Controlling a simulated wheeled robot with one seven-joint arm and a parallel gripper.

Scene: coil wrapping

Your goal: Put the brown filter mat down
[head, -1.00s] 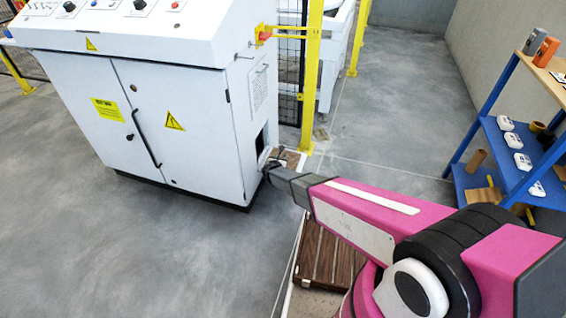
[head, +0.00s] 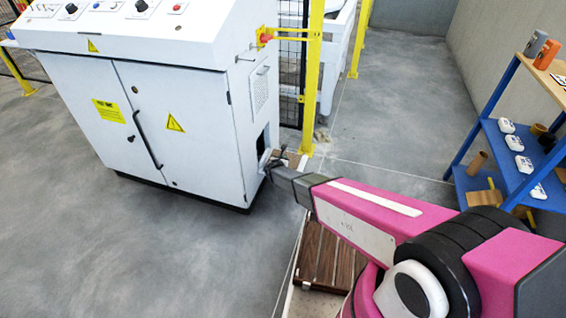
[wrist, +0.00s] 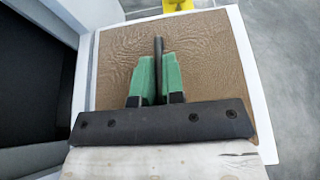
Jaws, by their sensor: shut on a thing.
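The brown filter mat (wrist: 215,50) lies flat and wide below my gripper in the wrist view, with a white border or ledge around its far and right edges. My gripper (wrist: 157,78) has two green fingers shut on a dark upright strip that stands over the mat, seemingly its grip. I cannot tell whether the mat touches the surface under it. In the head view my gripper (head: 272,168) is by the lower right side of the white cabinet, near a dark opening. A small brown patch (head: 292,160) shows beside it; my arm hides most of that spot.
The white control cabinet (head: 185,120) stands close left of my gripper. A yellow post (head: 313,80) rises just behind. A blue shelf (head: 470,145) with small parts stands at right. Dark wooden slats (head: 325,258) lie below my arm. Grey floor is clear at left.

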